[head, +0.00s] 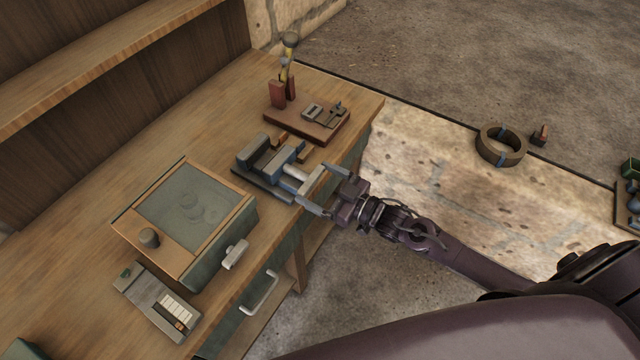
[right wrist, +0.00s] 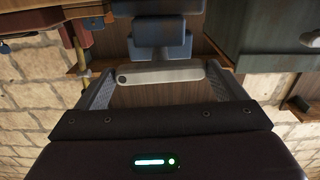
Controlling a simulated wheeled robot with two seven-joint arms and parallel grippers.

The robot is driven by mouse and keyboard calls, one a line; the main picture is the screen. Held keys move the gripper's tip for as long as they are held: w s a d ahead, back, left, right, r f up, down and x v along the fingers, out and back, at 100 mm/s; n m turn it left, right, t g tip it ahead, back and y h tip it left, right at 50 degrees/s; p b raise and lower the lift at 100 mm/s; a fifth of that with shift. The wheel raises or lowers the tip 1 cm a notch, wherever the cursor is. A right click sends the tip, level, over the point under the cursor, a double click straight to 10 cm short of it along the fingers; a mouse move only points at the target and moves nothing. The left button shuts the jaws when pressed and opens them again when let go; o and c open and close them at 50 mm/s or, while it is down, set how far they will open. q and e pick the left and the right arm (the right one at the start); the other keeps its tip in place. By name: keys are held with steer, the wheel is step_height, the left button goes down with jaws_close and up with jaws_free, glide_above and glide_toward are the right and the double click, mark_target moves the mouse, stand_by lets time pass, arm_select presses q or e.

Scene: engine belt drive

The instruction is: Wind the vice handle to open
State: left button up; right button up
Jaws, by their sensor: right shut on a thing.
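The vice (head: 262,160) is a grey and blue block tool mounted near the front edge of the wooden workbench (head: 215,130). Its pale grey bar handle (right wrist: 160,73) lies across the front of the vice, and the blue-grey vice body (right wrist: 160,40) shows behind it in the right wrist view. My right gripper (head: 318,187) comes in from the front right and is shut on the handle, with one finger at each end of the bar. The handle looks roughly level between the fingers in the right wrist view (right wrist: 163,82). My left gripper is not in view.
A green-grey box with a wooden-rimmed top (head: 185,205) stands left of the vice. A keypad-like device (head: 160,300) lies nearer. A brown board (head: 305,120) with small parts sits behind the vice. A ring (head: 501,145) lies on the floor at right.

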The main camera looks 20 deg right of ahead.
steer(key=n+b, duration=0.1)
steer(key=n, duration=0.3)
steer(key=shift+s+d+n, duration=0.1)
steer(key=shift+n, duration=0.2)
steer(key=n+b, duration=0.1)
steer(key=n, duration=0.2)
steer(key=shift+r+n+b, duration=0.1)
steer(key=shift+n+b, duration=0.2)
steer(key=shift+b, duration=0.05)
steer(key=n+b, duration=0.1)
steer(key=n, duration=0.3)
steer(key=shift+n+b, duration=0.3)
steer(key=shift+b, duration=0.1)
steer(key=n, duration=0.2)
steer(key=n+b, duration=0.1)
steer(key=n, duration=0.1)
steer(key=shift+d+r+b, duration=0.1)
steer(key=shift+r+b, duration=0.2)
steer(key=shift+w+a+f+n, duration=0.1)
steer(key=shift+w+a+n, duration=0.15)
steer(key=shift+w+n, duration=0.05)
steer(key=shift+f, duration=0.15)
steer(key=o, duration=0.6)
steer(key=shift+d, duration=0.1)
steer(key=shift+o, duration=0.5)
steer(key=shift+s+f, duration=0.1)
steer(key=shift+s, duration=0.05)
